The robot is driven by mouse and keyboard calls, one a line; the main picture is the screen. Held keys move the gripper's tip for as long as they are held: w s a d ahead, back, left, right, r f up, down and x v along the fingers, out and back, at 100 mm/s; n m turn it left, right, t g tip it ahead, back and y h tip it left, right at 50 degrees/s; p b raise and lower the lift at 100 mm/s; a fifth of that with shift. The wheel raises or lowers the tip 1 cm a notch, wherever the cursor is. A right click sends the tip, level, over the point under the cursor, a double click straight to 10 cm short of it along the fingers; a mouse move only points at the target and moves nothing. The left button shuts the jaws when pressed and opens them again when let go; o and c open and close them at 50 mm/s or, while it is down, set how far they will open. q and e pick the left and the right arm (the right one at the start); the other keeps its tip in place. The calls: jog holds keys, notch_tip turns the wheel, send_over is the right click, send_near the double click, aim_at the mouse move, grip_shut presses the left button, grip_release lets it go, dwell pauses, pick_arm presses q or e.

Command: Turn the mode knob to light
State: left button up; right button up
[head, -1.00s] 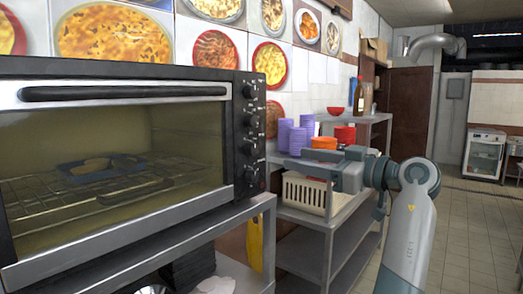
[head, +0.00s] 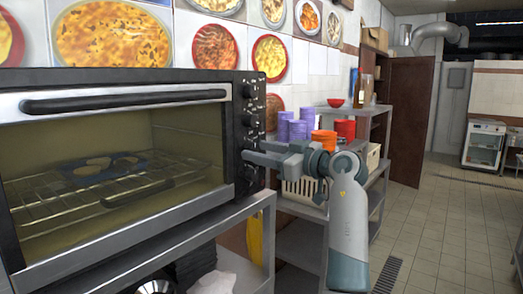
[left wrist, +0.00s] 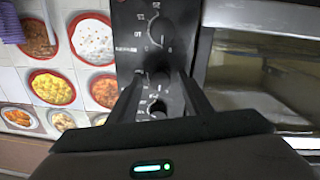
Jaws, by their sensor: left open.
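The oven (head: 120,170) has a black control panel with a column of knobs on its right side. An upper knob (head: 249,91) and another knob below it (head: 249,120) show in the head view. I cannot read which knob is the mode knob. My left gripper (head: 250,151) is open, its fingertips at the panel beside the lower knobs, partly covering them. In the left wrist view, one knob (left wrist: 156,28) is clear of the fingers. A second knob (left wrist: 160,77) lies between the fingertips, with another knob (left wrist: 157,107) nearer the palm. Contact cannot be told. My right gripper is not in view.
The oven stands on a metal table (head: 225,225). The tiled floor (head: 430,230) further right is clear.

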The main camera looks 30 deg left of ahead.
pick_arm(q)
jog(key=c, duration=1.1)
jog(key=shift+o, duration=0.2)
jog(key=shift+m, duration=0.4)
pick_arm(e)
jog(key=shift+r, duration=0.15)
pick_arm(q)
jog(key=shift+m+p, duration=0.3)
jog(key=shift+m, duration=0.3)
jog(key=shift+r+m, duration=0.1)
jog(key=shift+m, duration=0.7)
jog(key=m+p, duration=0.3)
jog(key=m, duration=0.3)
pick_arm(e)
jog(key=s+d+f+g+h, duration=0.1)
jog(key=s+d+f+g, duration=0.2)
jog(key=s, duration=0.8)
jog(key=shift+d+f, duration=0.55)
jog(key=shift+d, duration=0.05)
